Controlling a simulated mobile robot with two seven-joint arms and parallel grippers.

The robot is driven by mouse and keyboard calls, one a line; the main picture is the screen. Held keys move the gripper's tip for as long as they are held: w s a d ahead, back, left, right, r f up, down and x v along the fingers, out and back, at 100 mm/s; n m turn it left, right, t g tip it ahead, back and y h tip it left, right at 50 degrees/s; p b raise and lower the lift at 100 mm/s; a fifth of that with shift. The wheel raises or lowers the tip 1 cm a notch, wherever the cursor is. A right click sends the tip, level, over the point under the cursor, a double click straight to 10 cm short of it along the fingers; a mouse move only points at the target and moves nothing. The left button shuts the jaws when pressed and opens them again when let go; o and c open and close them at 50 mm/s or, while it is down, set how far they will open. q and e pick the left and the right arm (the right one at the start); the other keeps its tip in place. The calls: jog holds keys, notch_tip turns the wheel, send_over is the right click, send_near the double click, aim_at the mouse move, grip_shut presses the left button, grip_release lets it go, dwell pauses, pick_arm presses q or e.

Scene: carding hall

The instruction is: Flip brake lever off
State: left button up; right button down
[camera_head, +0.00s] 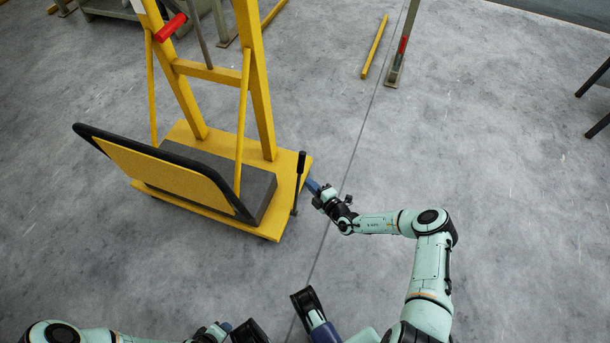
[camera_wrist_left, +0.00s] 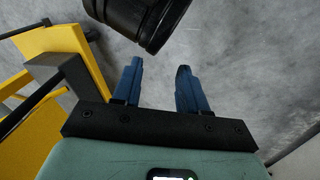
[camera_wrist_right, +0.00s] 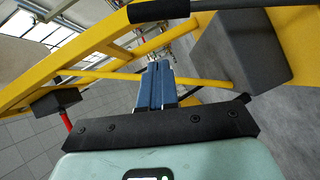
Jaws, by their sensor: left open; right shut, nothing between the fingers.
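The brake lever (camera_head: 299,180) is a black rod with a thicker grip. It stands nearly upright at the right edge of the yellow cart (camera_head: 270,222). My right gripper (camera_head: 312,186) is just to the right of the lever, its blue fingers shut and empty, pointing at the cart. I cannot tell whether they touch the lever. In the right wrist view the closed fingers (camera_wrist_right: 160,80) point toward the cart's yellow frame, and I cannot make out the lever clearly. In the left wrist view my left gripper (camera_wrist_left: 158,85) is open and empty, far from the lever.
The cart carries a grey block (camera_head: 258,192), a black-edged yellow panel (camera_head: 170,172) and a tall yellow frame (camera_head: 262,90) with a red handle (camera_head: 170,27). A yellow bar (camera_head: 374,47) lies on the floor near a post (camera_head: 403,45).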

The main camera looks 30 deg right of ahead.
pick_arm(q)
jog(key=shift+s+d+r+g+p, duration=0.2)
jog(key=shift+s+d+r+p, duration=0.2)
jog(key=shift+s, duration=0.25)
jog(key=shift+s+d+r+g+p, duration=0.15)
jog(key=shift+s+d+r+g, duration=0.1)
jog(key=shift+s+r, duration=0.3)
pick_arm(e)
jog(key=shift+s+d+r, duration=0.1)
jog(key=shift+s+r, duration=0.05)
jog(key=shift+s, duration=0.6)
jog(key=shift+s+d+r, duration=0.1)
jog(key=shift+s+r, duration=0.1)
jog(key=shift+s, duration=0.6)
jog(key=shift+s+d+r, duration=0.1)
jog(key=shift+s+r, duration=0.05)
jog(key=shift+s, duration=0.6)
pick_arm(q)
jog(key=shift+s, duration=0.1)
pick_arm(e)
jog(key=shift+r, duration=0.1)
